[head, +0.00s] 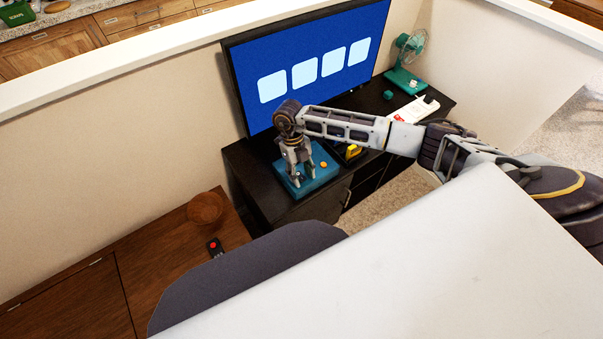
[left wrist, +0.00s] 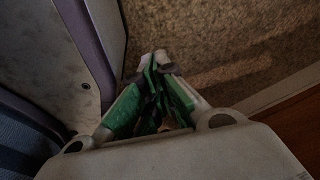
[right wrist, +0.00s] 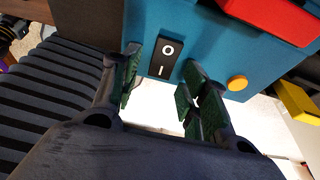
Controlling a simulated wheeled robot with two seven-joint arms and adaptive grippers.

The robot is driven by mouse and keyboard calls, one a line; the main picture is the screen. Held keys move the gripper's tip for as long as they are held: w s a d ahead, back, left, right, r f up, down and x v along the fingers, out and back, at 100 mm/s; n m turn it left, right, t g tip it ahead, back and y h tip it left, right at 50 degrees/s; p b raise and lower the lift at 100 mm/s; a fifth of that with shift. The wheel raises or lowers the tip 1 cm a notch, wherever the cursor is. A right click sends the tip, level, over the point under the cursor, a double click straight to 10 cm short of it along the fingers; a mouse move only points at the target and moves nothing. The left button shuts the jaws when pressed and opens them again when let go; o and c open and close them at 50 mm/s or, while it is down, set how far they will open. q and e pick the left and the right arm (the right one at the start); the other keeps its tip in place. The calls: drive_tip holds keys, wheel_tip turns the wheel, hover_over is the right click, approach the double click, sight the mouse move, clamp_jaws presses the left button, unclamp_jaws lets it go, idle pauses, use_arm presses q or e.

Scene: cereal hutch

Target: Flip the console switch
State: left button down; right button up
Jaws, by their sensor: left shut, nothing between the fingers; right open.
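The blue console (head: 325,172) sits on the near left end of the black cabinet in the head view. In the right wrist view the console (right wrist: 195,35) shows a black rocker switch (right wrist: 166,57) marked O and I, an orange round button (right wrist: 237,83) and a red part (right wrist: 275,15). My right gripper (head: 297,180) points down over the console. In the right wrist view its open fingers (right wrist: 161,68) lie either side of the switch; whether they touch it I cannot tell. My left gripper (left wrist: 158,62) is shut and empty, above the carpet.
A screen (head: 305,70) stands upright behind the console on the black cabinet (head: 372,105). A yellow object (head: 352,151) is right of the console. A teal fan (head: 410,60) stands at the far end. A wooden bowl (head: 205,208) and a remote (head: 215,247) are on the brown furniture.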

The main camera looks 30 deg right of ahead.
drive_tip(key=v, duration=1.2)
drive_tip(key=shift+a, duration=0.1)
idle(0.5)
